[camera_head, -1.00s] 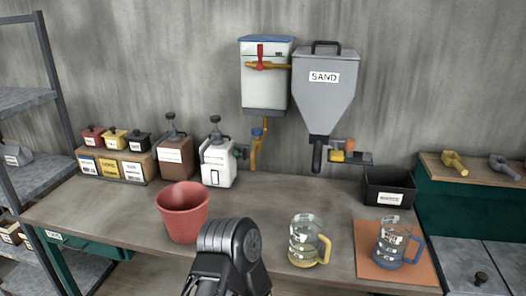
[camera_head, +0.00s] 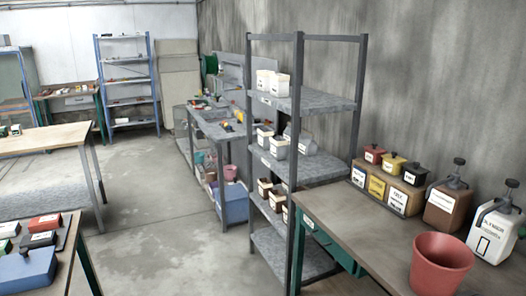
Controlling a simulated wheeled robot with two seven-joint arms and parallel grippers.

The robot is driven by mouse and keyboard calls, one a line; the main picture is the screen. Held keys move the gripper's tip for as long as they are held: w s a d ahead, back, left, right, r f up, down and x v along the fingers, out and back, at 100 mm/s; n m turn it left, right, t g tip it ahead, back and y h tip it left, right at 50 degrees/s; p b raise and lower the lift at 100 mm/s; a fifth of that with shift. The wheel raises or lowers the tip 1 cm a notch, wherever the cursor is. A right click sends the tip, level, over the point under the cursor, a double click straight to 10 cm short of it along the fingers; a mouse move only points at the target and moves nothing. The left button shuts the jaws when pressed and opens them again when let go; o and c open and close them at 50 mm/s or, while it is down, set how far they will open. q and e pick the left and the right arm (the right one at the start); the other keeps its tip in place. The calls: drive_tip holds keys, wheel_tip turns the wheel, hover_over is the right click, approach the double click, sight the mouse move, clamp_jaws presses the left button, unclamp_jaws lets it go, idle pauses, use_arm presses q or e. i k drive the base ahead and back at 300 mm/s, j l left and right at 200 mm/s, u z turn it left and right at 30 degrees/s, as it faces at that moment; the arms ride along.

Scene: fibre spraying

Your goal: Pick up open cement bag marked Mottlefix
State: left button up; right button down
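No cement bag with a readable Mottlefix mark shows; labels on the shelf are too small to read. The middle shelf holds small whitish containers (camera_head: 279,147) and a grey bag-like item (camera_head: 303,143). Lower down are brown open-topped containers (camera_head: 277,198). I cannot tell which of these, if any, is the cement bag. Neither of my grippers is in view.
The near right workbench (camera_head: 345,225) holds a red bucket (camera_head: 440,265), labelled boxes (camera_head: 388,190) and pump-topped jugs (camera_head: 449,205). A cluttered bench (camera_head: 215,128) stands beyond the rack. A wooden table (camera_head: 45,138) stands left. Open concrete floor (camera_head: 165,210) lies between.

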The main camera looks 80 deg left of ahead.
sight(278, 146)
drive_tip(key=j+u, duration=0.2)
drive_tip(key=u, duration=0.25)
drive_tip(key=j+u, duration=0.25)
drive_tip(key=u, duration=0.15)
drive_tip(key=j+u, duration=0.25)
drive_tip(key=u, duration=0.2)
drive_tip(key=i+j+u, duration=0.15)
drive_tip(key=j, duration=0.35)
drive_tip(key=i+j+u, duration=0.15)
drive_tip(key=j, duration=0.35)
drive_tip(key=i+j+u, duration=0.15)
drive_tip(key=i+j, duration=0.15)
drive_tip(key=j, duration=0.15)
drive_tip(key=i+j+u, duration=0.15)
drive_tip(key=j, duration=0.3)
drive_tip(key=i+j+u, duration=0.15)
drive_tip(key=i+j, duration=0.6)
drive_tip(key=j, duration=0.2)
